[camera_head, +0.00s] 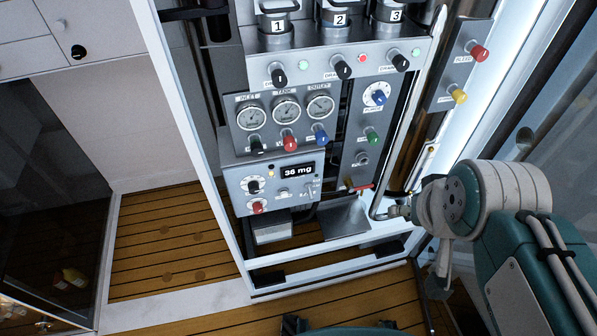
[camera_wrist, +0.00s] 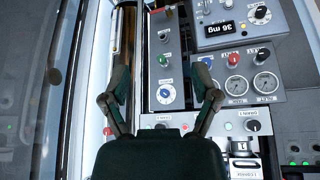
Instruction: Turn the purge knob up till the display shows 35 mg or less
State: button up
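The display (camera_head: 297,171) reads 36 mg; it also shows upside down in the wrist view (camera_wrist: 228,28). The purge knob (camera_head: 379,97) is blue on a round white dial, on the narrow grey panel right of the gauges. In the wrist view the blue knob (camera_wrist: 165,94) appears between my fingers, with no visible contact. My gripper (camera_wrist: 161,72) is open and empty, its two fingers wide apart on either side of the narrow panel. In the head view my arm is at the right; I cannot clearly make out the fingers there.
A green knob (camera_head: 372,137) sits below the blue one. Three gauges with black, red (camera_head: 290,143) and blue knobs are to the left. Toggle-like knobs and numbered canisters (camera_head: 340,20) are above.

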jog(key=n+t+y, duration=0.4)
jog(key=t+y, duration=0.2)
jog(key=t, duration=0.6)
send_near(381, 102)
jog(key=x, duration=0.9)
jog(key=shift+w, duration=0.3)
grip_shut()
